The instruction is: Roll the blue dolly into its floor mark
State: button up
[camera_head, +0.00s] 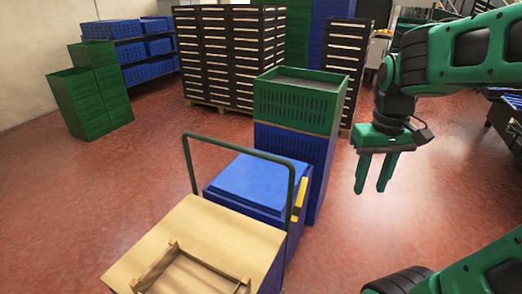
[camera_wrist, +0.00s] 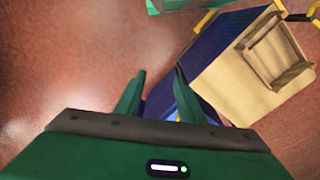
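A blue box-shaped body with a flat blue top (camera_head: 256,180) stands at the centre of the head view, behind a green tube handle (camera_head: 237,149). It may be the blue dolly, but its wheels are hidden. In front of it is a wooden top (camera_head: 205,235) with a blue side below. The wrist view shows the wooden top (camera_wrist: 228,91) beside a blue surface (camera_wrist: 212,48). My gripper (camera_head: 374,188) is open and empty, pointing down over the floor to the right of these; its fingers also show in the wrist view (camera_wrist: 160,72). I see no floor mark.
A green crate on a blue crate (camera_head: 298,104) stands behind the blue body. Dark drawer cabinets (camera_head: 230,60) and blue bins on a shelf (camera_head: 145,50) line the back. Green crates (camera_head: 90,100) stand at left. Red floor (camera_head: 130,165) is clear at left and below my gripper.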

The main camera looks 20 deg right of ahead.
jog(key=w+a+r+n, duration=0.2)
jog(key=w+a+n, duration=0.15)
jog(key=w, duration=0.55)
jog(key=n+t+h, duration=0.1)
jog(key=n+t, duration=0.1)
jog(key=n, duration=0.6)
send_near(261, 153)
jog(key=x, duration=0.8)
jog(key=shift+w+f, duration=0.15)
jog(key=shift+f, duration=0.1)
